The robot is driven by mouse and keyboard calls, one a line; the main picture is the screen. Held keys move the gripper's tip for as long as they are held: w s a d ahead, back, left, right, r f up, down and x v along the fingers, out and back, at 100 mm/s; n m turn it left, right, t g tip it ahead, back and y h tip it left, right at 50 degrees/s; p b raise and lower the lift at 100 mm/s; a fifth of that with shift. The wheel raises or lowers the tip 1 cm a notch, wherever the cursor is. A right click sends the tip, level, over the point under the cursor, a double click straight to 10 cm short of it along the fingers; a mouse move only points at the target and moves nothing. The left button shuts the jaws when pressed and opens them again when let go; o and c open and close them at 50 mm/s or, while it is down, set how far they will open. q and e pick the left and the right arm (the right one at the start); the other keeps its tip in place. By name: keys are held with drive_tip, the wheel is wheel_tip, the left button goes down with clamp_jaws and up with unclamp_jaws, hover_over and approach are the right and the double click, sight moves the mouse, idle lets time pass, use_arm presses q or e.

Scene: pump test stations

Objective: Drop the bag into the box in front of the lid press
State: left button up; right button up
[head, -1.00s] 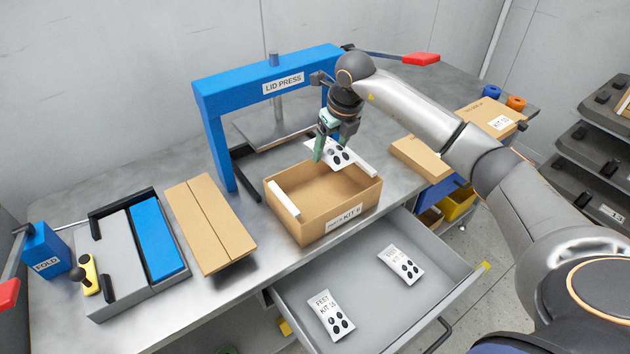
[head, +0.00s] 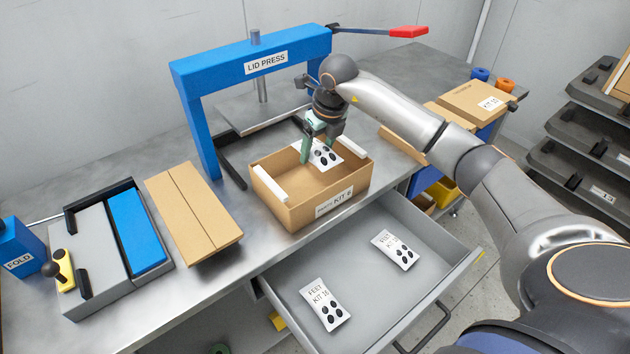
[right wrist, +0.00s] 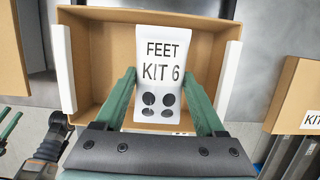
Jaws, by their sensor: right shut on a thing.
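The bag (head: 322,154) is a white packet with black dots. In the right wrist view the bag (right wrist: 165,75) reads "FEET KIT 6". My right gripper (head: 318,146) is shut on the bag and holds it over the open cardboard box (head: 300,212). The box is labelled KIT 6 and stands in front of the blue lid press (head: 250,62). In the right wrist view the box (right wrist: 100,62) lies behind the bag, with white pads on two opposite sides. Whether the bag touches the box is hard to tell.
An open drawer (head: 420,232) below the box holds two more feet bags (head: 325,303). A flat folded carton (head: 193,213) lies left of the box. A folding fixture (head: 100,265) stands further left. Other cartons (head: 475,102) lie at the right.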

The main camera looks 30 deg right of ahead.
drive_tip(key=o, duration=1.5)
drive_tip(key=shift+c, duration=0.2)
drive_tip(key=v, duration=1.2)
drive_tip(key=shift+r, duration=0.25)
drive_tip(key=shift+s, duration=0.2)
